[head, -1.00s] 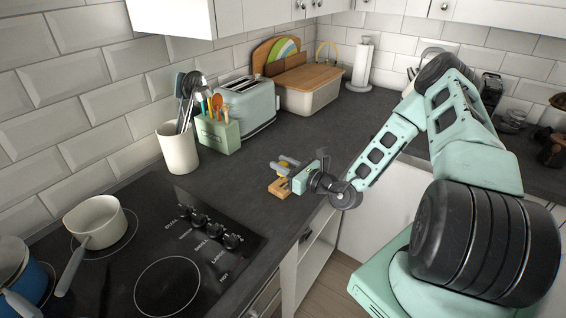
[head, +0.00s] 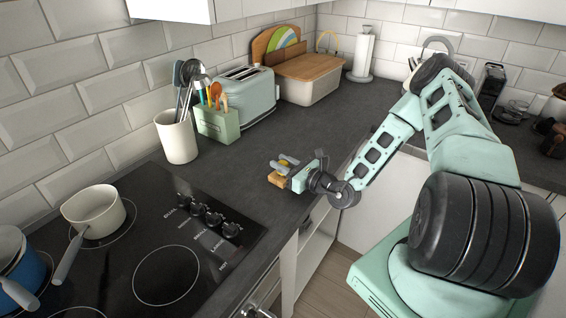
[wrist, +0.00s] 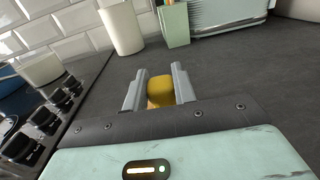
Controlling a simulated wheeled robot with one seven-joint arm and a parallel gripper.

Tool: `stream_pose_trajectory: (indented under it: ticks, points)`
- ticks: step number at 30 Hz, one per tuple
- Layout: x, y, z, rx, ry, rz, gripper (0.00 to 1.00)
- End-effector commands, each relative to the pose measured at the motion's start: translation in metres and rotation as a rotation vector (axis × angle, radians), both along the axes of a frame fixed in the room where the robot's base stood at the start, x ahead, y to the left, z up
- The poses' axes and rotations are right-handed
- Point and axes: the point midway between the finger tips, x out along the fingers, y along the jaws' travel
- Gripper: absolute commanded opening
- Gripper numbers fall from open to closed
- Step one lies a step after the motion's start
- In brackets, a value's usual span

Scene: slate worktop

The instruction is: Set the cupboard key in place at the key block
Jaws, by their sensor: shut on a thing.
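The cupboard key shows as a rounded yellow head (wrist: 160,87) between my fingers in the wrist view, and as a small yellow spot in the head view. My gripper (head: 284,163) is shut on it, just above the worktop's front edge. The key block (head: 277,179) is a small orange-brown wooden block on the worktop, directly below my fingers in the head view. A sliver of wood colour shows under the key head in the wrist view. The key's lower part is hidden, so I cannot tell whether it touches or enters the block.
The black hob (head: 150,235) lies left of the block, with a cream pan (head: 95,212) on it. A white utensil pot (head: 177,138), a green utensil box (head: 218,124), a toaster (head: 248,95) and a bread bin (head: 310,83) stand behind. The worktop between is clear.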

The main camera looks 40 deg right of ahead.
Motion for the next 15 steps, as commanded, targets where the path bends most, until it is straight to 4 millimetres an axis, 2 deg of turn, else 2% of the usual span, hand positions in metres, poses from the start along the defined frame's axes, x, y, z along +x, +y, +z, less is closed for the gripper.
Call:
stream_pose_trajectory:
  ticks: [12,13,15]
  points:
    - [0.0000,-0.0001,-0.0029,0.000,0.000,0.000,0.05]
    - [0.0000,-0.0001,-0.0029,0.000,0.000,0.000,0.32]
    - [0.0000,-0.0001,-0.0029,0.000,0.000,0.000,0.52]
